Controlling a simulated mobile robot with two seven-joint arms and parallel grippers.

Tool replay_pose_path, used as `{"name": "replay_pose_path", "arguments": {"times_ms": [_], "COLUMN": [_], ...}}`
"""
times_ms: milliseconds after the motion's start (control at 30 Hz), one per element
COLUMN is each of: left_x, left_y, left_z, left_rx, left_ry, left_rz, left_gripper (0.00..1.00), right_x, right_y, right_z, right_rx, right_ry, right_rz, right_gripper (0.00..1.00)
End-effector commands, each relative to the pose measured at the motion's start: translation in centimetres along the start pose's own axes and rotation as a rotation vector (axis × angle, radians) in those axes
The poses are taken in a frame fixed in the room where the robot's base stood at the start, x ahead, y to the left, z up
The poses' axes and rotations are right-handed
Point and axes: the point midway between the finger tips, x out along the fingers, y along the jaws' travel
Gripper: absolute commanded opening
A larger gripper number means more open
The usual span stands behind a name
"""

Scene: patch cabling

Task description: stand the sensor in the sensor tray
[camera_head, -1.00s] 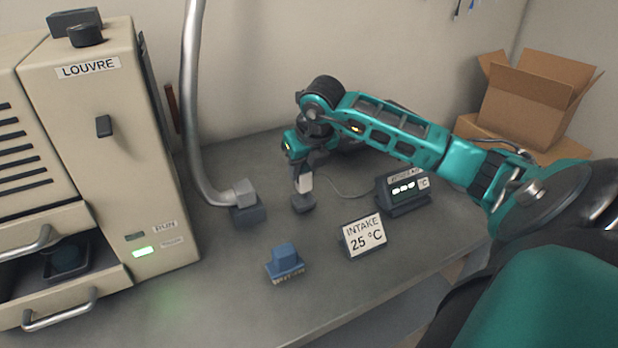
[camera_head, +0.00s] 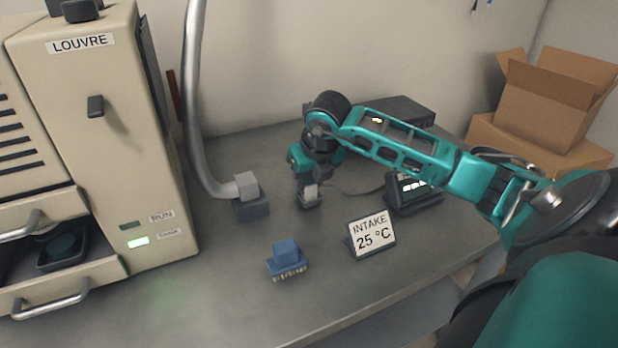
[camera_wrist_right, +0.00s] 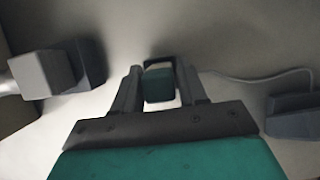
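The sensor seems to be the small dark block with a thin grey cable under my right gripper (camera_head: 308,190). In the right wrist view a dark teal block with a pale upper edge (camera_wrist_right: 159,84) lies between the two fingertips, with a light gap at least on the right side. The fingers are apart and reach down around it; I cannot tell whether they touch it. In the head view its dark lower part (camera_head: 309,203) shows on the bench. I cannot tell for certain which thing is the sensor tray; a dark tray (camera_head: 45,262) sits in the open drawer. My left gripper is out of view.
A hose connector (camera_head: 247,186) on a dark base stands left of the gripper. A blue connector (camera_head: 287,256), an INTAKE 25 °C sign (camera_head: 371,234) and a display (camera_head: 408,192) stand nearby. The LOUVRE cabinet (camera_head: 105,150) is at the left. Bench front is mostly clear.

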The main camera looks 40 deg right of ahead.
Motion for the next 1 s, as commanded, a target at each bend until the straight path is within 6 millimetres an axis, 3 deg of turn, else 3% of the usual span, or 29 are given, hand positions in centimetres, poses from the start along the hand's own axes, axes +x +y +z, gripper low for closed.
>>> {"name": "replay_pose_path", "arguments": {"times_ms": [167,533,1000], "left_x": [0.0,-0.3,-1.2], "left_y": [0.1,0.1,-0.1], "left_z": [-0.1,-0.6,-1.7], "left_rx": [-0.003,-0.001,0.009], "left_ry": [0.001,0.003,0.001], "left_rz": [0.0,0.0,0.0], "left_gripper": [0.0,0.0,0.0], "right_x": [0.0,-1.0,-10.3], "right_y": [0.0,0.0,0.0], "right_z": [0.0,0.2,0.3], "right_rx": [0.0,-0.001,-0.002], "right_ry": [0.0,-0.001,-0.003], "right_rz": [0.0,0.0,-0.001], "right_gripper": [0.59,0.59,0.59]}}
